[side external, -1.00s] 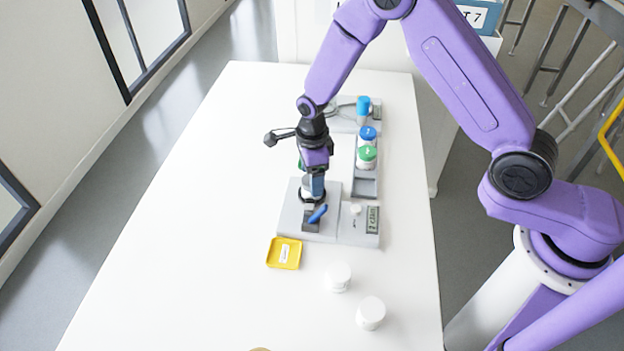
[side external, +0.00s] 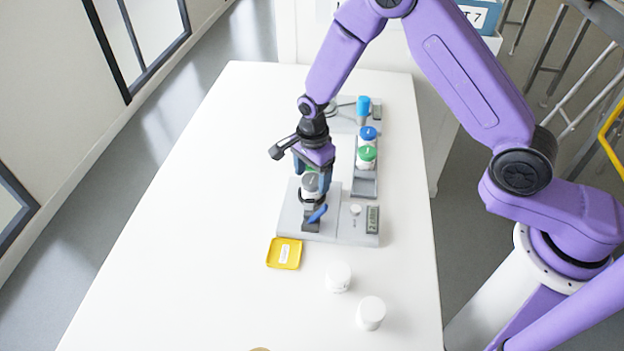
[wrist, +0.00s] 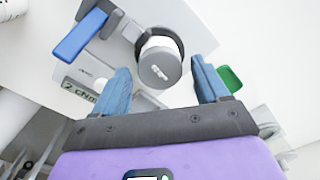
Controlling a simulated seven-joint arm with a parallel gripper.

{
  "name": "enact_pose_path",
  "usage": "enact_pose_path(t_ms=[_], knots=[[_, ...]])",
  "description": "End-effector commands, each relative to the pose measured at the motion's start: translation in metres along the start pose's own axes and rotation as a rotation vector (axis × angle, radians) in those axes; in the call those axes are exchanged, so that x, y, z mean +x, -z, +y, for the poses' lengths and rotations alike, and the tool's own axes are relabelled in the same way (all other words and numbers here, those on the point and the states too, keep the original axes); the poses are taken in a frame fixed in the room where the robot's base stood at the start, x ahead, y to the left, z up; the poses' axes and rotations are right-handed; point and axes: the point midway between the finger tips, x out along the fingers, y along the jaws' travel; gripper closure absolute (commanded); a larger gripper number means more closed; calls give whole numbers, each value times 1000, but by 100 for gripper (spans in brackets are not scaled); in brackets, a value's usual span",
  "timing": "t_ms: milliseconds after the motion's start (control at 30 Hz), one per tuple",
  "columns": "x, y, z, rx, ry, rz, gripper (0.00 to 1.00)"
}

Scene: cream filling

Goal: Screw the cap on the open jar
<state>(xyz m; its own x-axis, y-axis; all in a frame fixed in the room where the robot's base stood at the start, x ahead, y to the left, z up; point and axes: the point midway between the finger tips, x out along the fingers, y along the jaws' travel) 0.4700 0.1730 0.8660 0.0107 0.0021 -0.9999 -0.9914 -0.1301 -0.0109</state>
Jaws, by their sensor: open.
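The jar (wrist: 160,42) is white and stands upright in the dark round clamp of a grey fixture (side external: 292,222). A grey cap (wrist: 158,70) with a small pale mark sits on top of it; the cap also shows in the side view (side external: 310,182). I cannot tell how tight it is. My gripper (wrist: 161,68) is open, its two blue fingers on either side of the cap with gaps to it. In the side view my gripper (side external: 311,179) is right over the clamp, pointing down.
The fixture has a blue lever (side external: 317,214) and a display (side external: 372,219). A green-lidded jar (side external: 366,156) and a blue-lidded one (side external: 368,135) stand in a rack behind. A yellow tray (side external: 284,253) and two white jars (side external: 338,277) (side external: 370,313) are in front. The table's left is clear.

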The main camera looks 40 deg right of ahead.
Motion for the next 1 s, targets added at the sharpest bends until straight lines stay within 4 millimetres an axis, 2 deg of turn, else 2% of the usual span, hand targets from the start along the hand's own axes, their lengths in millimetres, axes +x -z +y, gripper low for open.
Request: enact_pose_path(t_ms=[167,533,867,900,967,1000], knots=[[0,0,0,-52,0,-1,26],[0,0,0,-443,0,-5,26],[0,0,0,-500,-1,-6,26],[0,0,0,-499,0,-6,32],[0,0,0,-499,0,-5,52],[0,0,0,-499,0,-5,65]])
